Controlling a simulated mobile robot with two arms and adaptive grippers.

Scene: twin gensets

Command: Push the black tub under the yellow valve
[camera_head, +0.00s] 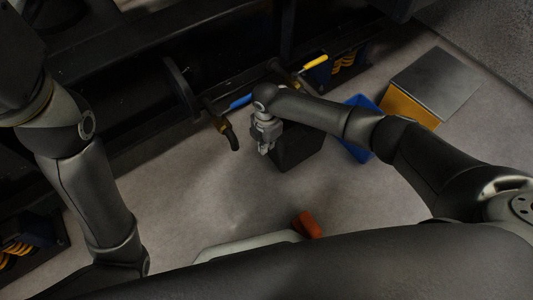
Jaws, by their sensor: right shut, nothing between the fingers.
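The black tub (298,148) stands on the floor right of centre, partly hidden under my right forearm. The yellow valve handle (315,62) sits on a pipe fitting behind the tub and to its right. My right gripper (265,149) points down at the tub's left side, shut and empty; I cannot tell whether it touches the tub. My left arm comes down the left side of the picture, and its gripper is out of view.
A valve with a blue handle (240,101) and a black spout stands left of the tub. A blue object (357,153) lies right of it, beside a yellow box with a grey top (436,80). An orange-red object (307,224) lies in front. Floor at centre left is clear.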

